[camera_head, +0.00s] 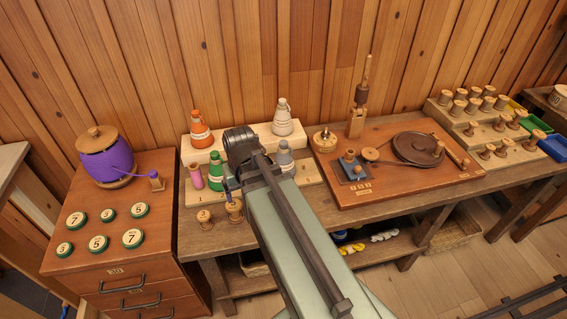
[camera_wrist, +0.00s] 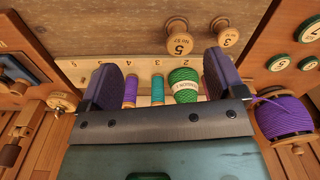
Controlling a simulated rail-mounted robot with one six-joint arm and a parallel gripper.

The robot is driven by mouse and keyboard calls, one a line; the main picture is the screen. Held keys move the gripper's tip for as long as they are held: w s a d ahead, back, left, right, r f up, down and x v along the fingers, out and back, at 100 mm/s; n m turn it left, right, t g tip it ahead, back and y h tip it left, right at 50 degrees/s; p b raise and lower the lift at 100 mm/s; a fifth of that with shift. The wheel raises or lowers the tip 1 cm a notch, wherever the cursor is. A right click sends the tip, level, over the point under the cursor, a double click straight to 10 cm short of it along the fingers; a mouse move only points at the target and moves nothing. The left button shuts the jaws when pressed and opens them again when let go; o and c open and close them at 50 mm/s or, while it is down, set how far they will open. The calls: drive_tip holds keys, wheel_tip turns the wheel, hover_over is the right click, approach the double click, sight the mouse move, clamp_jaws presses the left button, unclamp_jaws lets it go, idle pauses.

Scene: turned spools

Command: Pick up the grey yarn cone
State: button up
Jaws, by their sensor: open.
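Two greyish yarn cones show in the head view. A light grey cone (camera_head: 282,117) stands upright on the pale back step. A darker grey cone (camera_head: 286,160) stands on the lower step, partly hidden by my arm. I cannot tell for sure which is the grey one meant. My gripper (camera_wrist: 163,82) is open and empty in the wrist view, its dark jaws wide apart. Beyond the jaws a green cone (camera_wrist: 184,87), a teal spool (camera_wrist: 157,90) and a purple spool (camera_wrist: 130,91) show. Neither greyish cone is visible there. My arm mostly hides the gripper in the head view.
An orange cone (camera_head: 200,130) stands left on the back step; a pink spool (camera_head: 195,175) is beside the green cone. Wooden spools (camera_head: 205,219) stand in front. A purple yarn jar (camera_head: 106,157) is on the left cabinet. A winding board (camera_head: 400,195) fills the bench's right.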

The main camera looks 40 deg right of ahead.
sight(285, 144)
drive_tip(key=w+d+r+m+t, duration=0.1)
drive_tip(key=w+d+t, duration=0.15)
drive_tip(key=d, duration=0.85)
drive_tip(key=w+d+r+m+t, duration=0.1)
drive_tip(key=w+d, duration=0.3)
drive_tip(key=d, duration=0.7)
drive_tip(key=w+f+b, duration=0.2)
drive_tip(key=f+b, duration=0.1)
drive_tip(key=w+d+f+n+b, duration=0.1)
drive_tip(key=w+f+b, duration=0.1)
drive_tip(key=f+b, duration=0.1)
drive_tip(key=w+d+f+n+t+h+b, duration=0.1)
drive_tip(key=w+f+b, duration=0.2)
drive_tip(key=shift+f, duration=0.4)
drive_tip(key=shift+r, duration=0.25)
drive_tip(key=c, duration=1.6)
